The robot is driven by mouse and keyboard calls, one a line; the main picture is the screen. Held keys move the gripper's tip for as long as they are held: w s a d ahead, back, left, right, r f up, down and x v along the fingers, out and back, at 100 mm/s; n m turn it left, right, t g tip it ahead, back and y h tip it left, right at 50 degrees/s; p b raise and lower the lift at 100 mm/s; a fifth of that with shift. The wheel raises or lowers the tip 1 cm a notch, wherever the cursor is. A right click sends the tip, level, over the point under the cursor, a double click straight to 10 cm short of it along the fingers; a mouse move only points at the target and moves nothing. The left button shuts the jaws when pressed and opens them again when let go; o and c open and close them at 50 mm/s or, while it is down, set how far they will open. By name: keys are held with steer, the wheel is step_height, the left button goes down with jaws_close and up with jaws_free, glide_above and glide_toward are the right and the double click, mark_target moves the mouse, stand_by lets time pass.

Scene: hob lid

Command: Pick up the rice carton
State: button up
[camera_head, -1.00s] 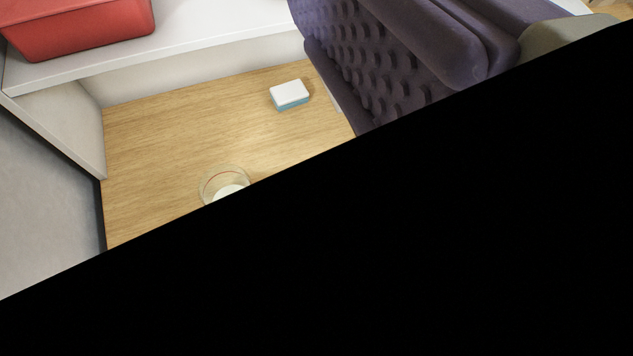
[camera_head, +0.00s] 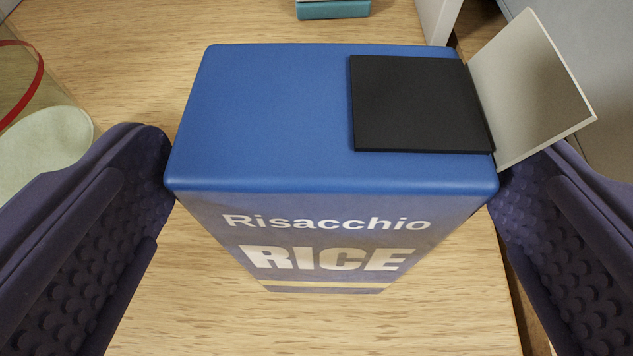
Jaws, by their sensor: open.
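The rice carton (camera_head: 270,120) is a blue box standing upright on the wooden surface, with "Risacchio RICE" on its front. A black square opening or panel (camera_head: 420,104) is on its top at the right, and a pale flap (camera_head: 530,88) stands tilted up beside it. My gripper (camera_head: 335,190) is open, with one purple studded finger at the left of the carton and the other at the right. The fingertips are close to the carton's upper front corners; whether they touch it I cannot tell.
A glass container (camera_head: 40,120) with a red line and pale contents stands close at the left. A teal and white block (camera_head: 333,8) lies behind the carton. A white upright panel edge (camera_head: 437,18) is at the back right. Bare wood (camera_head: 200,300) shows in front.

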steer(key=x, duration=0.3)
steer(key=shift+w+b, duration=0.1)
steer(key=shift+b, duration=0.25)
steer(key=shift+r, duration=0.1)
steer(key=c, duration=1.7)
